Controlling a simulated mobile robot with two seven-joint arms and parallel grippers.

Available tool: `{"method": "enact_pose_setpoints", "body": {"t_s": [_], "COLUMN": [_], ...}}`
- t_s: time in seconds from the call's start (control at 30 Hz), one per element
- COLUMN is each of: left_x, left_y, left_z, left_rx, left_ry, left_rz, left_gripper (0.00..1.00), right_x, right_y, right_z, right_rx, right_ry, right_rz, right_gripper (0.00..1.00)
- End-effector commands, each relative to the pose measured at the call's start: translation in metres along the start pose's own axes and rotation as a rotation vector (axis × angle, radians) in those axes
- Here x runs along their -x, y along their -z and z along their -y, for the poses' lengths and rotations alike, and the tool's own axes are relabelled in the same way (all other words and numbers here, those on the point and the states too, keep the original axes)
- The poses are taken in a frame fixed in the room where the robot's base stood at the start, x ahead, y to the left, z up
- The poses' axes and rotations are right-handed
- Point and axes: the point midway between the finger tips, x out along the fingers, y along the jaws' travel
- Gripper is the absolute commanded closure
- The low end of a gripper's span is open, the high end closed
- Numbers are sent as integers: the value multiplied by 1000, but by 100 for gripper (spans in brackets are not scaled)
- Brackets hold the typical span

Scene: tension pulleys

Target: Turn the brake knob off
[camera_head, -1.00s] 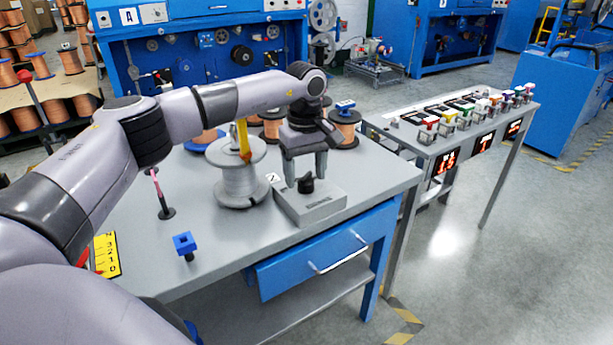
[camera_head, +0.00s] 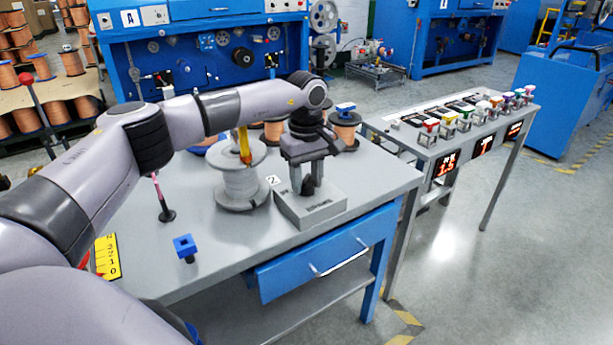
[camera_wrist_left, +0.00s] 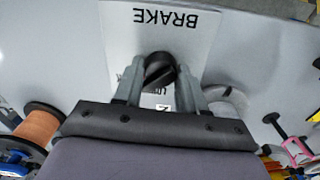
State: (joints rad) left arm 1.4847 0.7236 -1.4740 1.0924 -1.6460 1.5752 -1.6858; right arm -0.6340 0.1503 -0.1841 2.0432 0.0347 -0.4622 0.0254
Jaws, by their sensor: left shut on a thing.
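The black brake knob (camera_head: 308,186) sits on top of a grey box (camera_head: 318,212) near the front right of the workbench. In the left wrist view the knob (camera_wrist_left: 160,70) shows between my fingers, on a pale plate marked "BRAKE" (camera_wrist_left: 165,18). My left gripper (camera_head: 307,188) points down over the box and is shut on the knob, one finger on each side. The fingers hide part of the knob and some of the lettering beneath it. My right gripper is not in view.
A silver wire spool (camera_head: 241,185) with a yellow piece on top stands just left of the box. A blue square-topped piece (camera_head: 185,245) and a yellow scale (camera_head: 107,258) lie further left. A table with coloured switches (camera_head: 440,130) stands to the right.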

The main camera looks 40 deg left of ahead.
Motion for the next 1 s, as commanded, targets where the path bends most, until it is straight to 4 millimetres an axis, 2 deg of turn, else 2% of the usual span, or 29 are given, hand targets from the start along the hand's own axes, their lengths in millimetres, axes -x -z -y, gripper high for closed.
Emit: {"method": "enact_pose_setpoints", "body": {"t_s": [0.27, 0.53, 1.0], "left_x": [2, 2, 2], "left_y": [0, 0, 1], "left_z": [1, 1, 2], "left_rx": [176, 429, 875], "left_ry": [5, 6, 5], "left_rz": [0, -1, -2], "left_gripper": [90, 90, 90], "right_x": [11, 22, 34], "right_y": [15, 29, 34], "right_z": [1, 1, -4], "right_rx": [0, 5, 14], "right_ry": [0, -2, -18], "right_rz": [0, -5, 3], "right_gripper": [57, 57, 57]}}
